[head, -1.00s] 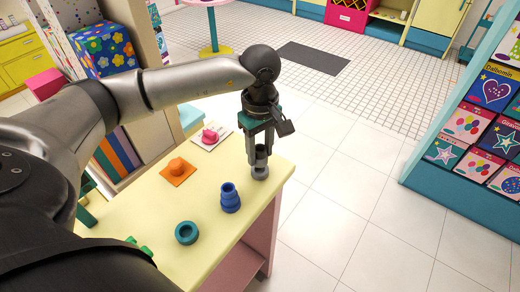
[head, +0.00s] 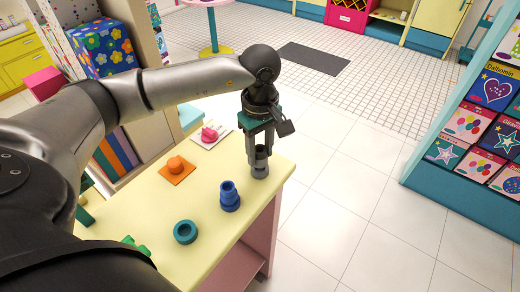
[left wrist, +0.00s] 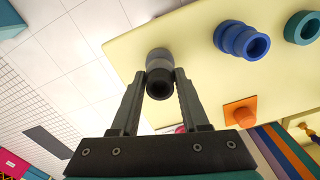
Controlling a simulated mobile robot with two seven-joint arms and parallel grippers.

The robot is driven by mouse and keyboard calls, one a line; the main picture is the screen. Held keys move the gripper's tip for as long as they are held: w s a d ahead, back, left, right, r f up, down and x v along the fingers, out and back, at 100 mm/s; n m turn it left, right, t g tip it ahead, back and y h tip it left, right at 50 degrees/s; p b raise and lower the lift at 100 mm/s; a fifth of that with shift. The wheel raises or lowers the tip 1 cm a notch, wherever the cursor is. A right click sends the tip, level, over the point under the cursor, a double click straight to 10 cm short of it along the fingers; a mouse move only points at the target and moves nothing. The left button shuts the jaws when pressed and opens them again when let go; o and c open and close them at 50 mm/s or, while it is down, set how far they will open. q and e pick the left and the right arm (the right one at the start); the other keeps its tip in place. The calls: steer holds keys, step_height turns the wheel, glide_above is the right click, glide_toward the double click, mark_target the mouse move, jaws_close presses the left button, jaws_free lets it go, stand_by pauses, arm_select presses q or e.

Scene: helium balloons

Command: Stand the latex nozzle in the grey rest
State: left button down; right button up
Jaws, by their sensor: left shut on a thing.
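The latex nozzle (head: 262,151) is a dark grey hollow piece between the fingers of my left gripper (head: 258,158). The gripper is shut on it, at the table's far right corner. In the left wrist view, the nozzle's dark open end (left wrist: 159,86) faces the camera between the fingertips (left wrist: 158,80). The grey rest (head: 261,172) is a lighter grey piece on the table directly below the nozzle. It shows just beyond the nozzle in the left wrist view (left wrist: 158,56). The two look in line and touching, but how deep the nozzle sits is hidden. My right gripper is out of view.
On the pale yellow table (head: 140,210) stand a blue stepped piece (head: 230,197), a teal ring (head: 186,232), an orange piece on an orange square (head: 177,167) and a pink piece on a white square (head: 210,134). The table edge is close beside the grey rest.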

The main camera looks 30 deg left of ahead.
arm_select(q)
steer(key=shift+f+b, duration=0.7)
steer(key=shift+f, duration=0.1)
steer(key=shift+c, duration=1.6)
jaws_free()
steer(key=shift+r, duration=0.15)
steer(key=shift+r+p, duration=2.55)
steer(key=shift+r, duration=1.4)
steer(key=shift+f, duration=0.1)
